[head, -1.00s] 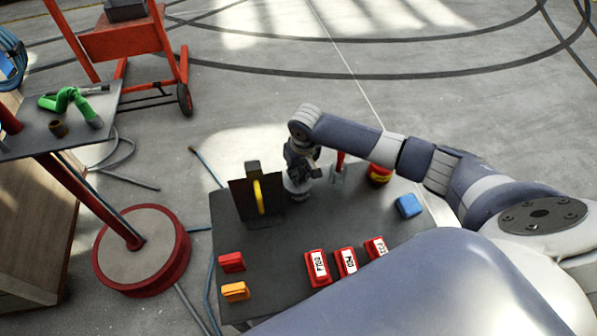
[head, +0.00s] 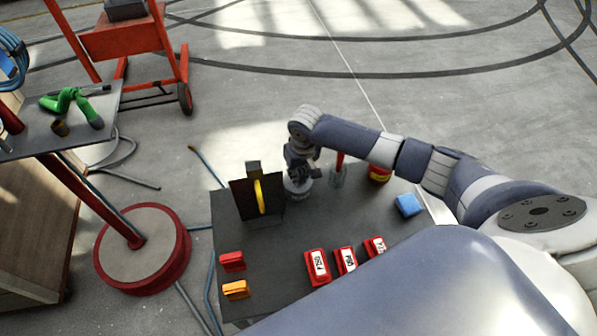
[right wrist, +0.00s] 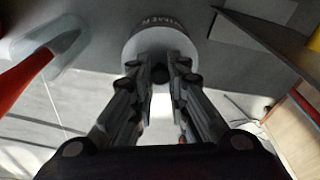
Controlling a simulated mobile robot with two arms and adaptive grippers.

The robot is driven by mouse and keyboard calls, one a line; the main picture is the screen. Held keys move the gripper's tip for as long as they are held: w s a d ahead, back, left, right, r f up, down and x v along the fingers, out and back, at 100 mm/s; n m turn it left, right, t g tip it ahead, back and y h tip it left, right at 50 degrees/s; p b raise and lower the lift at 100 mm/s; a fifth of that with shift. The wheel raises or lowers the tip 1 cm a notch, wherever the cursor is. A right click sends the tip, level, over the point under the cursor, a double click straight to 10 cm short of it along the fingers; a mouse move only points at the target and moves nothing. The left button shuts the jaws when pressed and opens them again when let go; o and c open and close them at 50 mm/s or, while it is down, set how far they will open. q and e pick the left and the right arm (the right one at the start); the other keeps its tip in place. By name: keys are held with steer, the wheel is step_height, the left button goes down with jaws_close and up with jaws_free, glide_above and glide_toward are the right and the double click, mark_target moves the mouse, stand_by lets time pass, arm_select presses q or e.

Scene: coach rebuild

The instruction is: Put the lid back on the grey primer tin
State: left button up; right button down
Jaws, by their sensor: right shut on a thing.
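The grey primer tin (head: 298,191) stands near the far edge of the dark table, below my right gripper (head: 299,172). In the right wrist view, my right gripper (right wrist: 160,76) is shut on the dark knob of the light grey round lid (right wrist: 160,42). The lid is over the tin, whose lettered side (right wrist: 161,20) shows just beyond the lid's edge. The lid looks roughly level. I cannot tell whether it touches or is seated on the rim, as the fingers and lid hide the join. My left gripper is not in view.
A dark upright panel with a yellow loop (head: 260,195) stands close left of the tin. A glass with a red-handled brush (head: 339,173) and a red-yellow can (head: 379,173) stand right. A blue block (head: 408,205) and red labelled boxes (head: 318,266) lie nearer. The table's middle is clear.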

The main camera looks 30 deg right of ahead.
steer(key=c, duration=1.5)
jaws_free()
steer(key=shift+o, duration=0.2)
steer(key=o, duration=0.5)
step_height(320, 180, up, 5)
steer(key=p, duration=0.5)
steer(key=shift+p, duration=0.35)
steer(key=shift+r, duration=1)
steer(key=shift+c, duration=0.7)
